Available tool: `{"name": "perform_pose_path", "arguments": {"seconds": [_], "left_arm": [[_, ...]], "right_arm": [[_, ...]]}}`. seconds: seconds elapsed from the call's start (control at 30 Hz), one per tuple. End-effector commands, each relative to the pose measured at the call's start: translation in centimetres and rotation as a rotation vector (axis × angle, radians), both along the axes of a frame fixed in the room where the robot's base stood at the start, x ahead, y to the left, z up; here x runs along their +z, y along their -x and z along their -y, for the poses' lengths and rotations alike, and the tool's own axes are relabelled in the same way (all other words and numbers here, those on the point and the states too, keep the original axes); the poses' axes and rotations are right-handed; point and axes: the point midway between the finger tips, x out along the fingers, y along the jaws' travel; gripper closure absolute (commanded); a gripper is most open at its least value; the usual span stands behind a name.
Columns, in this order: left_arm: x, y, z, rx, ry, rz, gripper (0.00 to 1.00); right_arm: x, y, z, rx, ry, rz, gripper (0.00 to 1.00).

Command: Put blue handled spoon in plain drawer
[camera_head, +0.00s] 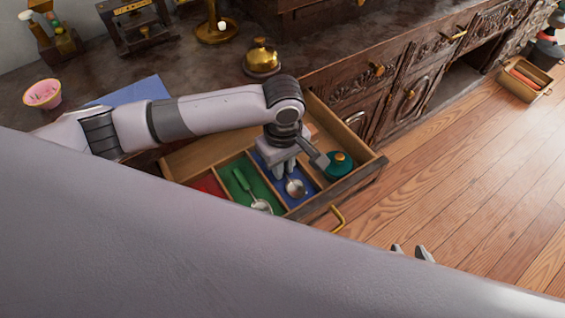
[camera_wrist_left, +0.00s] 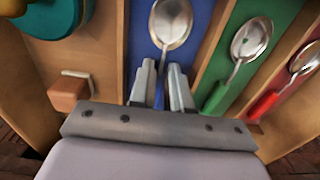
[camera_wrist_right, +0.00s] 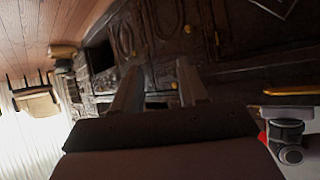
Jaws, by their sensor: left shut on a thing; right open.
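My left gripper (camera_head: 284,168) reaches down into the open drawer (camera_head: 300,212) and is shut on the blue handled spoon (camera_head: 295,187). In the left wrist view the spoon's metal bowl (camera_wrist_left: 171,22) lies ahead of the fingertips (camera_wrist_left: 163,70), over the blue compartment (camera_wrist_left: 201,18). The fingers hide most of the handle. Whether the spoon is lifted is hard to tell. The plain wood compartment (camera_wrist_left: 97,42) is beside the blue one and holds a teal lidded object (camera_head: 340,165). My right gripper (camera_head: 412,252) is open and empty, away from the drawer; its fingers (camera_wrist_right: 160,75) show in its wrist view.
A green handled spoon (camera_head: 247,187) lies in the green compartment and a red handled one (camera_wrist_left: 285,85) in the red. A small brown block (camera_wrist_left: 70,92) is at the plain compartment. A brass bell (camera_head: 261,58) and pink bowl (camera_head: 43,94) stand on the counter.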

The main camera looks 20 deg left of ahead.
Motion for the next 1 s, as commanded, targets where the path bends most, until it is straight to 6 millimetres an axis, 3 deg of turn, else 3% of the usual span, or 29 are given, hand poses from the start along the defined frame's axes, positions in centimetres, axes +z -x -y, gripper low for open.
{"name": "perform_pose_path", "arguments": {"seconds": [0.03, 0.07, 0.1, 0.13, 0.5, 0.73, 1.0], "left_arm": [[-0.1, 0.0, 0.0, 0.001, 0.000, -0.003, 1.00], [-0.1, 0.0, 0.0, 0.001, 0.000, -0.001, 0.77], [-0.2, 0.0, 0.0, 0.000, 0.000, -0.001, 0.64], [-0.2, 0.0, 0.0, 0.000, 0.000, -0.001, 0.58], [0.1, 0.0, 0.0, -0.001, 0.000, 0.001, 0.58], [4.7, 0.0, 0.1, -0.001, 0.003, 0.001, 0.58], [10.1, 0.1, 0.2, -0.001, 0.001, 0.000, 0.58]], "right_arm": [[0.1, 0.0, 0.1, -0.002, 0.002, -0.002, 0.57], [0.0, 0.1, 0.2, -0.002, 0.003, -0.005, 0.57], [-0.2, 0.1, 0.3, -0.003, 0.005, -0.006, 0.57], [-0.3, 0.2, 0.3, -0.002, 0.006, -0.009, 0.57], [-1.0, 0.4, 0.4, -0.002, 0.010, -0.017, 0.57], [0.7, 0.5, 0.9, -0.017, 0.006, -0.022, 0.57], [-0.3, 1.8, 2.3, -0.045, 0.020, -0.077, 0.57]]}}
